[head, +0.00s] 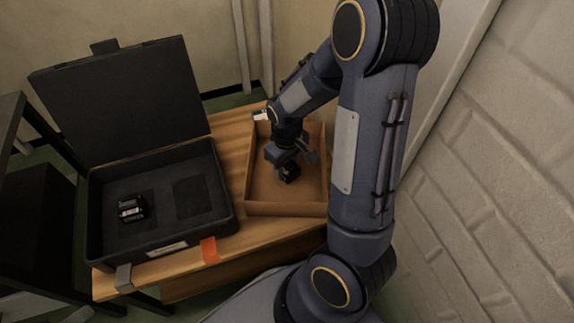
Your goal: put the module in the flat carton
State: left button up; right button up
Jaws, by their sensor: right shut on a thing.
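The flat carton (285,209) is a shallow open brown box on the right part of the wooden table. My right gripper (289,172) is inside the carton's outline, pointing down. It is shut on a small dark module (290,174), partly hidden by the fingers. I cannot tell whether the module touches the carton floor. My left gripper is not in view.
An open black case (160,249) stands left of the carton, lid (120,100) raised at the back. A dark module (131,208) sits in its left part; the right recess (191,197) is empty. A brick wall (490,180) is at the right.

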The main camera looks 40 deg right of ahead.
jog(key=shift+f, duration=0.15)
jog(key=o, duration=1.1)
jog(key=shift+c, duration=0.2)
jog(key=shift+r, duration=0.55)
notch_tip(320, 180, up, 11)
jog(key=p, duration=0.5)
jog(key=shift+r, duration=0.15)
